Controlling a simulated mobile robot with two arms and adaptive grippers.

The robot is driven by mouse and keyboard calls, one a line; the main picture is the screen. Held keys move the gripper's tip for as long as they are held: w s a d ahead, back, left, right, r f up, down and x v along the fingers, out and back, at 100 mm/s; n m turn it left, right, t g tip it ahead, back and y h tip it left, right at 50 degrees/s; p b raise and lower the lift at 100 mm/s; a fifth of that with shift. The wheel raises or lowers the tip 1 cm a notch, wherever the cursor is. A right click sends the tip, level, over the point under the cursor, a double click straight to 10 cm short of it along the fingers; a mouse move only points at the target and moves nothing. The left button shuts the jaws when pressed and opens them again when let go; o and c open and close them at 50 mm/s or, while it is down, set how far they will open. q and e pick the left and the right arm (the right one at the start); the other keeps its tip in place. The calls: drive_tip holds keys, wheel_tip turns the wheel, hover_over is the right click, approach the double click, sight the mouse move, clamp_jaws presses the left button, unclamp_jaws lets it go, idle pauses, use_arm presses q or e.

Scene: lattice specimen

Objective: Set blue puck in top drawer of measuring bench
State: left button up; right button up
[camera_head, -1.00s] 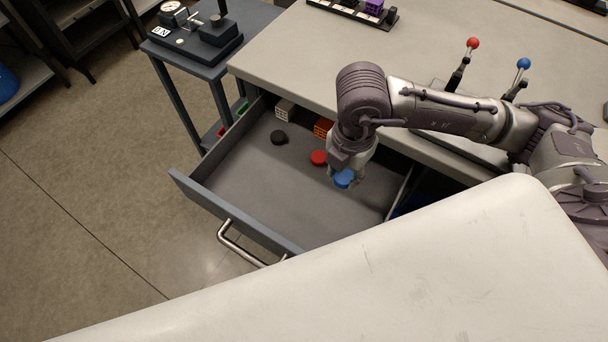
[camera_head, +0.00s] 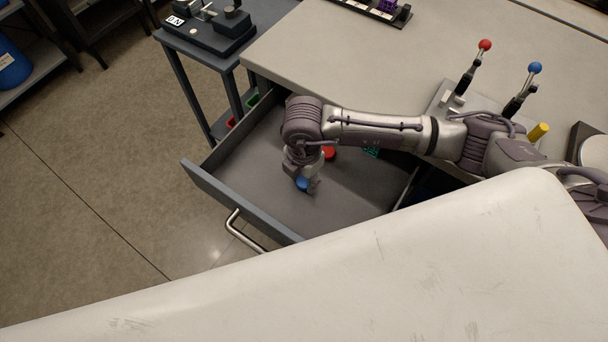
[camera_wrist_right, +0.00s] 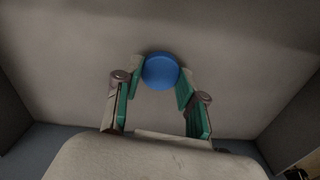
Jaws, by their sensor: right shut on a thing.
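The blue puck (camera_head: 303,184) is between the fingertips of my right gripper (camera_head: 304,182), inside the outline of the open drawer. In the right wrist view the puck (camera_wrist_right: 160,71) is a round blue disc, with the green-padded fingers of the right gripper (camera_wrist_right: 160,80) closed on its two sides. The open top drawer (camera_head: 245,160) of the measuring bench (camera_head: 350,60) is grey with a bar handle. I cannot tell whether the puck touches the drawer floor. My left gripper is not in view.
The drawer's front left floor is clear. Levers with a red knob (camera_head: 485,45) and a blue knob (camera_head: 535,68) stand on the bench.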

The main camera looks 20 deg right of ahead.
sight(304, 181)
drive_tip(key=shift+f, duration=0.2)
drive_tip(key=o, duration=0.9)
drive_tip(key=shift+r, duration=0.2)
drive_tip(key=shift+r, duration=0.2)
wheel_tip(304, 181, up, 12)
drive_tip(key=shift+f, duration=0.15)
